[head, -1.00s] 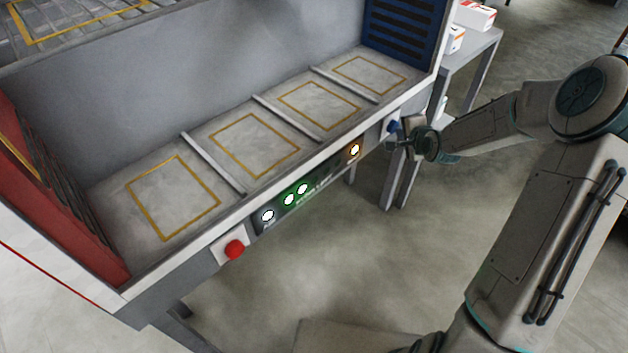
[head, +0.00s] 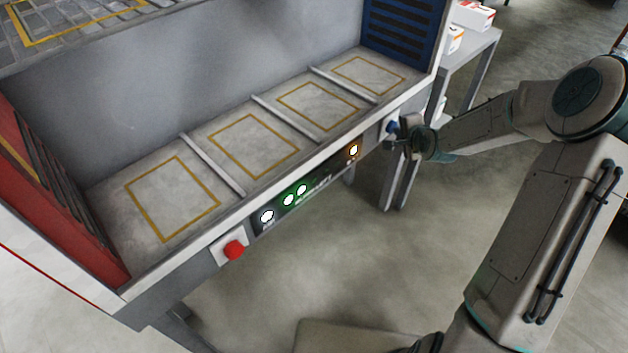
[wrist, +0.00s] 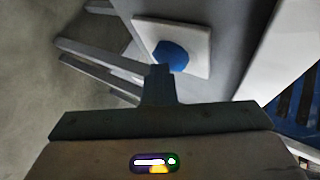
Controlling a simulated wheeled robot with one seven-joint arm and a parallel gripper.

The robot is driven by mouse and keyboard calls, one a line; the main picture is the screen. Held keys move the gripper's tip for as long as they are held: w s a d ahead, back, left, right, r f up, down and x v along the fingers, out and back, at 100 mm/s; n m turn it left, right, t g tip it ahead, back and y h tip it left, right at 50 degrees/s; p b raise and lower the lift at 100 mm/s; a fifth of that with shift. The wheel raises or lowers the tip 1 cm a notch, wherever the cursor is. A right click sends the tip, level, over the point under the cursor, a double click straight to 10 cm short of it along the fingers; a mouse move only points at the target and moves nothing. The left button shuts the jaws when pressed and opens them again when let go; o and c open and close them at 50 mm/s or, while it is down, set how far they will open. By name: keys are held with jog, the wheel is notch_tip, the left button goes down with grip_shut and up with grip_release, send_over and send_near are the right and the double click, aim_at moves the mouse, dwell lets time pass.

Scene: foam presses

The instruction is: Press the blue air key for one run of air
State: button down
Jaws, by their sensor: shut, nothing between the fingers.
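The blue air key (head: 392,126) is a round blue button on a white plate at the right end of the press's front panel. In the wrist view the blue key (wrist: 172,55) sits on its white square plate (wrist: 200,38), just beyond my fingertips. My gripper (head: 397,138) is shut and empty, with its tips right at the key. In the wrist view the shut fingers (wrist: 158,72) overlap the key's lower edge. I cannot tell whether they touch it.
A red button (head: 234,250) is on the panel's left end. Lit white, green and amber lamps lie between, the amber lamp (head: 353,150) nearest my gripper. The press bed (head: 190,148) has yellow-outlined bays, all empty. A side table (head: 478,48) with boxes stands at right.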

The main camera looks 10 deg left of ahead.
jog(key=shift+s+a, duration=0.15)
jog(key=s+d+p, duration=0.3)
jog(key=d, duration=0.2)
jog(key=shift+s, duration=0.25)
